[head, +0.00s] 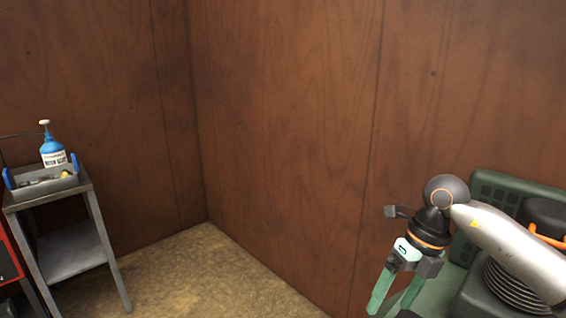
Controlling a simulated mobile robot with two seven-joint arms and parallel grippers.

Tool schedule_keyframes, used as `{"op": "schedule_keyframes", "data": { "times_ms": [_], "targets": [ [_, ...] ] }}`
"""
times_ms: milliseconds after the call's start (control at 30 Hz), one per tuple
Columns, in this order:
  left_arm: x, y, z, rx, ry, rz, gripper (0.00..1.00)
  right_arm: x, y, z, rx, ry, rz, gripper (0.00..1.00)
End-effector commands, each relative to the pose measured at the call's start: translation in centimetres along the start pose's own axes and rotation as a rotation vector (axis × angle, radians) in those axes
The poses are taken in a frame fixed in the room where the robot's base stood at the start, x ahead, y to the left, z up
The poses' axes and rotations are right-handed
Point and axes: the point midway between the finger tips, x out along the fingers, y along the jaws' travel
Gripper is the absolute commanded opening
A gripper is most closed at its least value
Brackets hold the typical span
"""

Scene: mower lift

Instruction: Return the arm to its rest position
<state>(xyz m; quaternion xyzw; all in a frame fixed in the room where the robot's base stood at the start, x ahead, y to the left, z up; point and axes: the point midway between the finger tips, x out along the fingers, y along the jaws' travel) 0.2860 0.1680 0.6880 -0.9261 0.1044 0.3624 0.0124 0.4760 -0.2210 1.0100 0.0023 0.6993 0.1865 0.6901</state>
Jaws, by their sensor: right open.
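My right gripper (396,296) is at the lower right of the head view, at the end of my right arm, which comes in from the right edge. Its two green fingers point down and stand apart, with nothing seen between them. The fingertips are at or near the bottom edge of the picture. Behind and below the arm is a green and black machine (493,193), partly hidden by the arm; I cannot tell if the gripper touches it. My left gripper is not in view.
A grey metal stand (73,252) is at the left, bearing a grey tray (45,188) with small items and a blue bottle (53,150). A red object (10,262) shows at the left edge. Brown wood walls meet at the middle; the floor (205,275) before them is clear.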

Motion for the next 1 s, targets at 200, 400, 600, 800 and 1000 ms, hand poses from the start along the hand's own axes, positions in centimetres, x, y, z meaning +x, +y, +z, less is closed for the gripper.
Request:
{"op": "schedule_keyframes", "data": {
  "times_ms": [200,400,600,800,1000],
  "targets": [
    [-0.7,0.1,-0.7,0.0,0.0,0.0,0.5,6.3,13.6,-0.8,-0.073,-0.022,0.619,0.89],
    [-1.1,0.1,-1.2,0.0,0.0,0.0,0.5,5.4,21.6,-0.9,0.117,-0.102,1.166,0.89],
    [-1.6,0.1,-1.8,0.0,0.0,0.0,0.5,3.6,22.0,1.1,0.544,-0.217,1.596,0.89],
    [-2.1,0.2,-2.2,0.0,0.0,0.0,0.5,6.5,15.8,2.5,1.17,-0.337,1.818,0.89],
    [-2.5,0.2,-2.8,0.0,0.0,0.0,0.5,15.5,7.6,-1.7,1.916,-0.412,1.754,0.89]
  ]
}}
